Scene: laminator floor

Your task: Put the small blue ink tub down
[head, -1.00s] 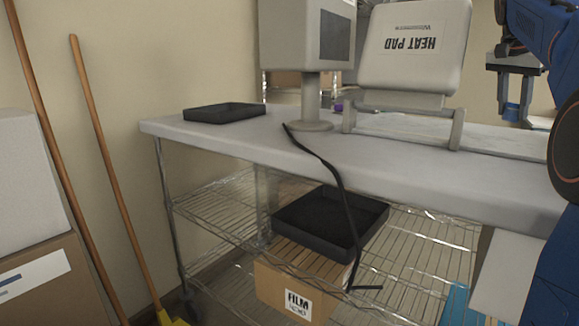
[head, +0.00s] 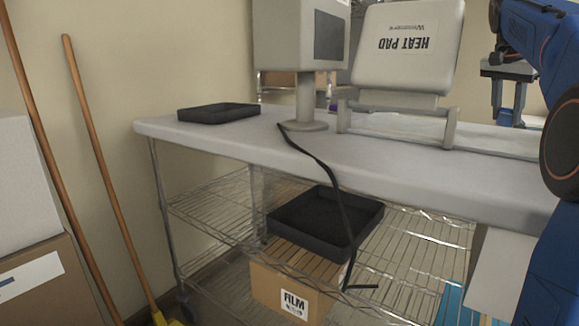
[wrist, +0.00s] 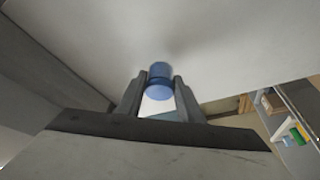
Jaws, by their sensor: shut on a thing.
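The small blue ink tub (wrist: 160,78) is between the two fingers of my gripper (wrist: 159,92) in the wrist view. My gripper is shut on it. In the head view, my gripper (head: 508,105) hangs at the right, with a small bit of blue (head: 504,117) between its fingertips. It appears over or behind the right part of the grey worktable (head: 400,178); the height of the tub above any surface is not clear.
A heat press with a pad marked HEAT PAD (head: 408,45) stands on the table. A black tray (head: 218,113) lies at the table's left end. Another black tray (head: 325,222) and a film box (head: 290,285) sit below. Two broom handles (head: 108,175) lean at the left.

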